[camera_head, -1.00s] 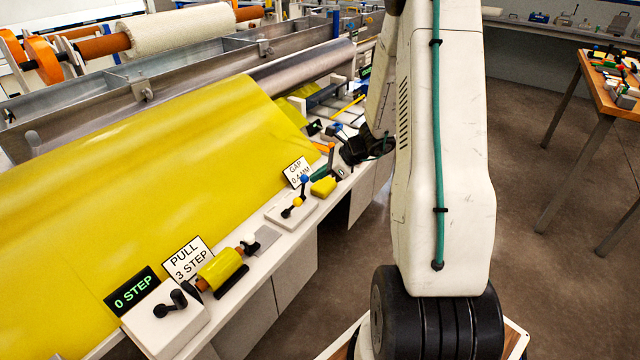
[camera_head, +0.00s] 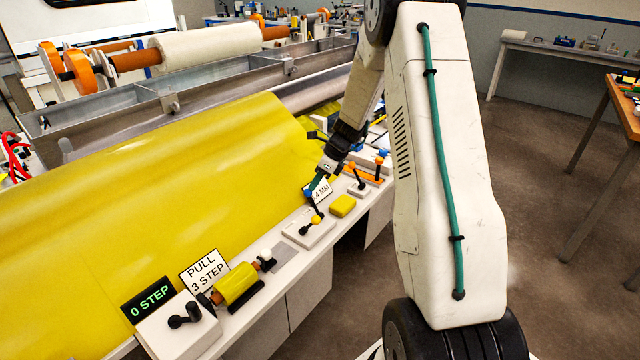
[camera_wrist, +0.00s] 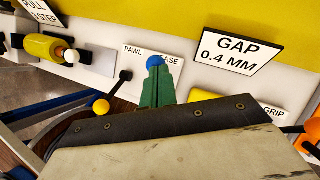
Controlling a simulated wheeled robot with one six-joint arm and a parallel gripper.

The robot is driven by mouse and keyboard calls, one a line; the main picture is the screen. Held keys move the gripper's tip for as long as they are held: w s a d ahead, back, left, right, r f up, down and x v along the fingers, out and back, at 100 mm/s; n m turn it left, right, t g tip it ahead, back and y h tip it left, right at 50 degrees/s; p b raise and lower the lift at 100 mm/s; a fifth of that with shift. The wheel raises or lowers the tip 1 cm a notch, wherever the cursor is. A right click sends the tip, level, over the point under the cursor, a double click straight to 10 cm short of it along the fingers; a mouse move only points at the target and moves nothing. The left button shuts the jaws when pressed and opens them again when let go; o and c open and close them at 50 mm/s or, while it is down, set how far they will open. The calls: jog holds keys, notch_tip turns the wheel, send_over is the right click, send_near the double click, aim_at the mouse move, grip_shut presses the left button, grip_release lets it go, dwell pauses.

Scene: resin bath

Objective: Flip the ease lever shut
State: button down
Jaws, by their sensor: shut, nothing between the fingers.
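The ease lever's blue knob (camera_wrist: 154,62) is by the "EASE" label in the wrist view, right at the tips of my green fingers. Its stem is hidden behind them, so I cannot tell touching from just apart. The white lever plate (camera_wrist: 135,53) also carries the "PAWL" label and a black lever with a yellow knob (camera_wrist: 101,106), tilted toward the near side. In the head view my gripper (camera_head: 315,183) is shut and empty above the plate (camera_head: 309,233), with the yellow knob (camera_head: 317,220) just below it.
The "GAP 0.4 MM" sign (camera_wrist: 230,48) stands close to the right of my fingers. A yellow block (camera_head: 343,205) sits beside the plate. The "PULL 3 STEP" sign (camera_head: 205,270), a yellow roll (camera_head: 237,284) and the "0 STEP" display (camera_head: 150,300) stand nearer. Yellow sheet (camera_head: 200,170) lies behind.

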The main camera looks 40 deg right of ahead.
jog(key=shift+w, duration=0.2)
dwell(0.5)
jog(key=w+v, duration=0.1)
jog(key=v, duration=1.2)
jog(key=shift+w+d, duration=0.2)
jog(key=shift+w, duration=0.05)
